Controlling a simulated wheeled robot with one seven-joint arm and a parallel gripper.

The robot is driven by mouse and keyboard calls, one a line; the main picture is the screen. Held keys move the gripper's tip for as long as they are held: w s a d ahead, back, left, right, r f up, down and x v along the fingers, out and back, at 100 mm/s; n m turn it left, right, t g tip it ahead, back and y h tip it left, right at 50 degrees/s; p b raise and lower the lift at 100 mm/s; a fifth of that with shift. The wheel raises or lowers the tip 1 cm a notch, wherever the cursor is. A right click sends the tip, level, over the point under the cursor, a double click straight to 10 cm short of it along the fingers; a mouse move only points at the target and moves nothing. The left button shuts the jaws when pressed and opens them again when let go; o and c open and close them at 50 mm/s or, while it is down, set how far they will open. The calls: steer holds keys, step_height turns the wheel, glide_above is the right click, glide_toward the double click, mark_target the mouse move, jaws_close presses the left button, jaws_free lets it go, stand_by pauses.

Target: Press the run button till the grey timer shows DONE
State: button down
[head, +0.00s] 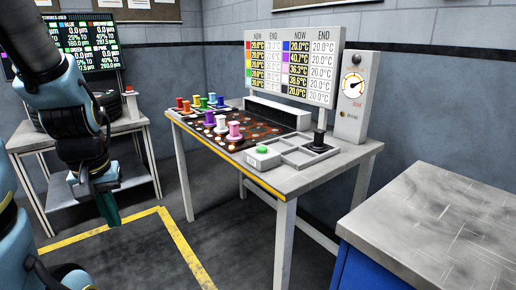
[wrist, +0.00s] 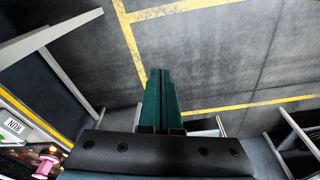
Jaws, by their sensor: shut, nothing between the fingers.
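The green run button (head: 262,149) sits on a small pale box at the front edge of the white table. A label reading RUN (wrist: 14,125) shows at the left of the wrist view. A grey upright box with a round dial (head: 352,85), which seems to be the timer, stands at the table's back right. Its dial has an orange sector, with small lights below; their lettering is too small to read. My gripper (head: 109,216) is shut and empty, pointing down over the floor, left of the table and well apart from the button. Its green fingers (wrist: 160,75) meet in the wrist view.
Several coloured pegs (head: 234,131) stand on a dark plate beside the button. A grey tray (head: 300,150) with a black-knobbed piece lies right of it. A temperature board (head: 293,68) rises behind. A grey-topped bench (head: 440,225) stands front right. Yellow-lined floor (head: 120,250) is clear.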

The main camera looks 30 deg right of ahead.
steer(key=w+d+r+m+t+p, duration=0.2)
steer(key=w+d+r+m, duration=0.15)
steer(key=w+d, duration=0.6)
step_height(320, 180, up, 8)
steer(key=m+t+h+p, duration=0.2)
steer(key=m+t+p, duration=0.1)
steer(key=m+t, duration=0.3)
glide_above(262, 149)
steer(key=shift+s+d+m+g, duration=0.1)
steer(key=shift+m+g, duration=0.2)
steer(key=shift+m, duration=0.15)
steer(key=shift+f, duration=0.15)
step_height(262, 149, down, 8)
steer(key=b, duration=0.5)
steer(key=shift+f+b, duration=0.3)
steer(key=shift+b, duration=0.55)
steer(key=shift+f+b, duration=0.25)
steer(key=shift+b, duration=0.1)
